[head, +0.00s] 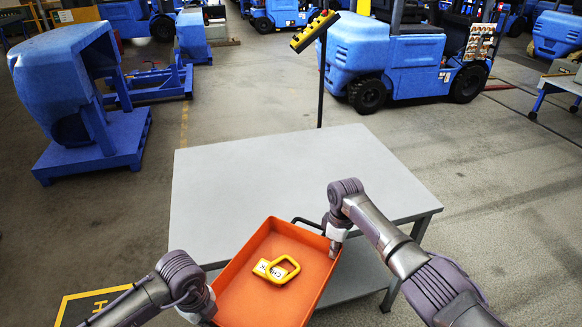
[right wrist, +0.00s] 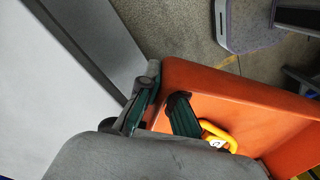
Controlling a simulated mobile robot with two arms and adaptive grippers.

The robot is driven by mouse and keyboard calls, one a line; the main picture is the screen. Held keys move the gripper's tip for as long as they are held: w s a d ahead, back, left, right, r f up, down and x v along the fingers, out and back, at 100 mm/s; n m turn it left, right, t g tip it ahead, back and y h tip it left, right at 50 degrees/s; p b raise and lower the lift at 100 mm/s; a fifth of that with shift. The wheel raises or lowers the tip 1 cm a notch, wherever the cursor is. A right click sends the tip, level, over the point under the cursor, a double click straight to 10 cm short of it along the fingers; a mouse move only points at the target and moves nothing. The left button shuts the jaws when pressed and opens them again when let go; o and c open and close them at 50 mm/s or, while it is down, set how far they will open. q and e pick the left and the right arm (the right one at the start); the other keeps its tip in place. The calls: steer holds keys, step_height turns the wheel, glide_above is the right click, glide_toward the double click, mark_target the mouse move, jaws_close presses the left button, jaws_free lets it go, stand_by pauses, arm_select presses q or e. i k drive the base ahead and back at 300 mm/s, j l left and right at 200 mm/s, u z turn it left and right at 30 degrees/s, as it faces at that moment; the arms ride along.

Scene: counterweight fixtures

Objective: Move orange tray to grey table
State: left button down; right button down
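The orange tray (head: 250,303) is in front of the near edge of the grey table (head: 290,170), its far end overlapping that edge in the head view. A yellow ring-handled item with a white label (head: 277,269) lies in it. My right gripper (head: 333,248) is at the tray's right wall near the far corner. In the right wrist view its fingers (right wrist: 163,105) straddle the tray wall (right wrist: 235,90), one outside and one inside. My left gripper (head: 205,305) is at the tray's left wall; its fingers are hidden. The yellow item shows partly in the right wrist view (right wrist: 218,138).
The grey tabletop is bare. A black bar (head: 308,222) shows at the table's front edge beside the tray. A yellow button box on a post (head: 315,32) stands behind the table. Blue forklifts (head: 400,60) and a blue machine (head: 75,95) stand farther off. Floor is open to the right.

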mark_target(251, 202)
steer(key=i+j, duration=0.15)
steer(key=i, duration=0.3)
steer(key=i+j, duration=0.1)
steer(key=i, duration=0.3)
steer(key=i+j, duration=0.15)
steer(key=i, duration=0.3)
